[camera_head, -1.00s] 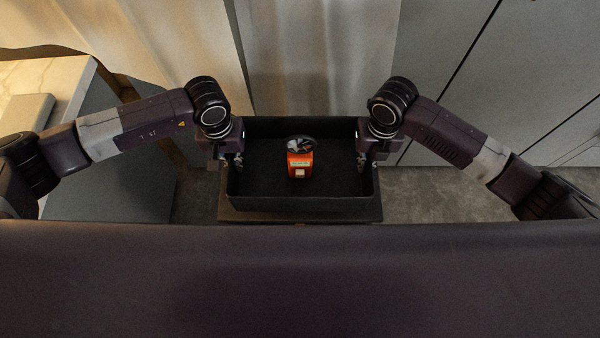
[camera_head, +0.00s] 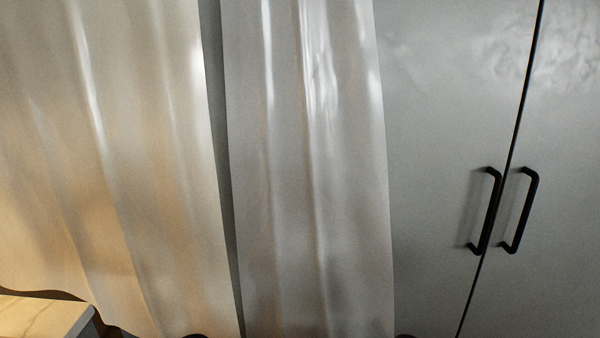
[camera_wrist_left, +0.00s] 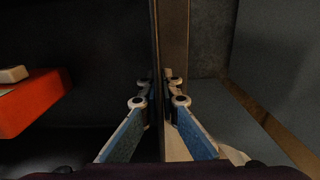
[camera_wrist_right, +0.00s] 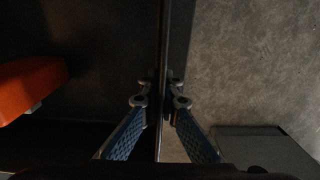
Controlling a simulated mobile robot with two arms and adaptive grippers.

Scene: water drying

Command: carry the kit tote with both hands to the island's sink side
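The dark kit tote shows only in the wrist views. In the left wrist view, its wall (camera_wrist_left: 156,40) runs between the fingers of my left gripper (camera_wrist_left: 161,90), which are closed in on it from both sides. In the right wrist view, the opposite wall (camera_wrist_right: 164,40) is likewise pinched by my right gripper (camera_wrist_right: 160,90). An orange item (camera_wrist_left: 35,103) with a pale block on it lies inside the tote; part of it also shows in the right wrist view (camera_wrist_right: 30,88). The head view shows neither the tote nor the fingers.
In the head view, pale curtains (camera_head: 305,150) hang ahead, and grey cabinet doors (camera_head: 440,110) with black handles (camera_head: 488,210) are at right. A light tabletop corner (camera_head: 45,315) is at bottom left. Grey floor (camera_wrist_right: 250,70) shows beside the tote.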

